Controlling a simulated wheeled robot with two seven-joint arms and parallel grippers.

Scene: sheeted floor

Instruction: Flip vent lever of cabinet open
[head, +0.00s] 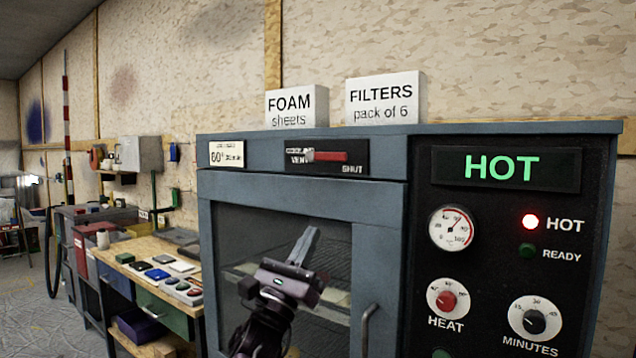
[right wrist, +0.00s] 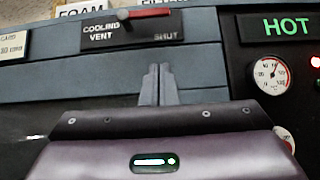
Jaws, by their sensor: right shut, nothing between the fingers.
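The cabinet (head: 384,162) is blue-grey with a glass door. On its top strip is a black vent plate (head: 292,168) with a red-handled vent lever (head: 332,156), whose handle points right, over the word SHUT. The right wrist view also shows the lever (right wrist: 150,13) above the words COOLING VENT and SHUT. My right gripper (head: 304,244) is in front of the glass door, below the lever and apart from it. In the right wrist view its fingers (right wrist: 158,84) are together, empty, pointing up toward the plate. My left gripper is not in view.
A lit HOT display (head: 504,168), a gauge (head: 452,228) and two knobs are on the right panel. A door handle (head: 368,328) stands out below. Two boxes (head: 384,98) stand on top. A workbench (head: 150,262) with small items is at left.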

